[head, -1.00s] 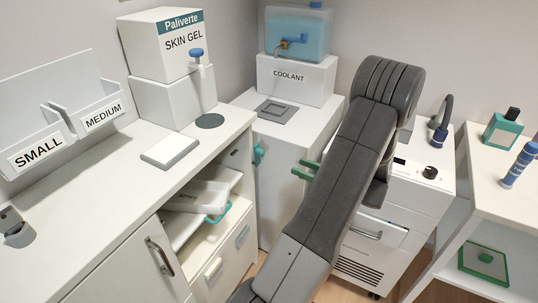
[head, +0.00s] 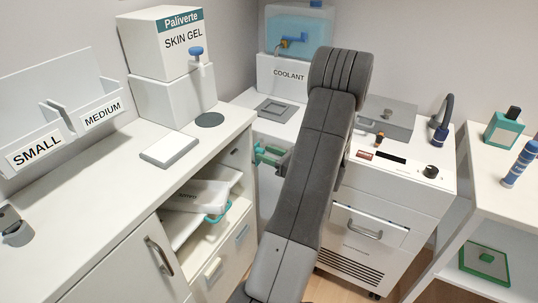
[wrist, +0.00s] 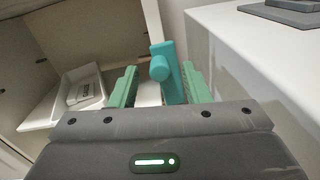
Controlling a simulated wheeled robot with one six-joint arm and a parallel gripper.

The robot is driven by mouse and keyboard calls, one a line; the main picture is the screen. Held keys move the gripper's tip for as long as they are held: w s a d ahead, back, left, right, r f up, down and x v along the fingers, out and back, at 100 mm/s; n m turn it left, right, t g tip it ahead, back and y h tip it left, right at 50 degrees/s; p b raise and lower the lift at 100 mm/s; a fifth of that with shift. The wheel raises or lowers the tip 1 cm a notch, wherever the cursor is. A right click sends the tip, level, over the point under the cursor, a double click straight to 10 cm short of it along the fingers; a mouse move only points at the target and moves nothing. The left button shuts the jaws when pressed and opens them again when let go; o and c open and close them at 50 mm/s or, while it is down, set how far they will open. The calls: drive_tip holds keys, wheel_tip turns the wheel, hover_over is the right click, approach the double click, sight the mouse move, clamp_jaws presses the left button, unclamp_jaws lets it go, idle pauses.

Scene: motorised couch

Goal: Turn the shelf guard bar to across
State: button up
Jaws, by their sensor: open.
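The shelf guard bar (wrist: 172,82) is a teal bar with a round knob at the edge of an open shelf. It stands upright in the wrist view, between my fingers. My gripper (wrist: 160,86) is open, with one green finger on each side of the bar; I cannot tell whether either touches it. In the head view my gripper (head: 268,154) is at the shelf opening's right side, partly behind my grey arm, and covers most of the bar. The shelf holds a white labelled tray (wrist: 83,88), also seen in the head view (head: 202,195).
A white counter (head: 120,190) runs along the left, with a skin gel box (head: 160,45) on it. The coolant cabinet (wrist: 235,55) stands close to the right of the bar. A wheeled white unit (head: 390,185) is right of my arm. A teal loop (head: 218,215) shows by the tray.

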clamp_jaws()
drive_tip(key=shift+s+f+b, duration=0.1)
drive_tip(key=shift+b, duration=0.25)
drive_tip(key=s+n+b, duration=0.1)
drive_tip(key=n+b, duration=0.1)
drive_tip(key=s+a+f+n+b, duration=0.1)
drive_tip(key=n+b, duration=0.2)
drive_tip(key=s+a+n+b, duration=0.1)
drive_tip(key=n+b, duration=0.1)
drive_tip(key=b, duration=0.1)
drive_tip(key=shift+f+n, duration=0.25)
drive_tip(key=shift+n, duration=0.05)
idle(0.3)
unclamp_jaws()
drive_tip(key=shift+s+d, duration=0.1)
drive_tip(key=shift+d, duration=0.05)
